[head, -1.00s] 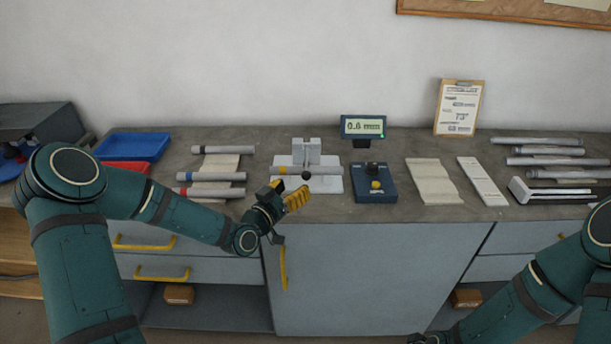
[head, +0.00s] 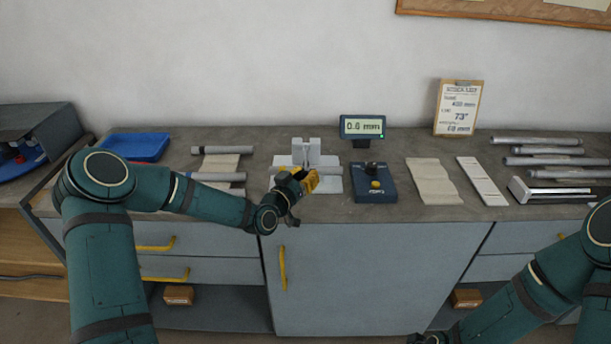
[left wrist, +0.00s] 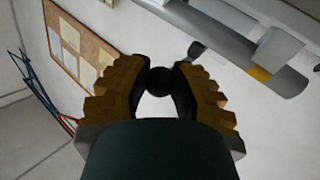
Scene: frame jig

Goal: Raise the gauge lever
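The gauge (head: 332,184) is a light grey block fixture on the bench, with a grey tube (head: 335,170) lying across it. The tube's yellow band (left wrist: 260,74) shows in the left wrist view. The gauge lever's dark round knob (left wrist: 160,80) sits between my left fingertips, which seem to touch it on both sides. In the head view my left gripper (head: 309,180) is in front of the gauge and hides the knob. The gauge display (head: 363,127) reads 0.6 mm. My right gripper's fingers are out of the picture; only the right arm shows.
A blue box with a yellow button (head: 375,185) stands right of the gauge. Tubes on a pale rest (head: 222,150) lie left, partly behind my left arm. A blue tray (head: 137,147) is farther left. Pale strips (head: 432,180) and more tubes (head: 545,150) lie right.

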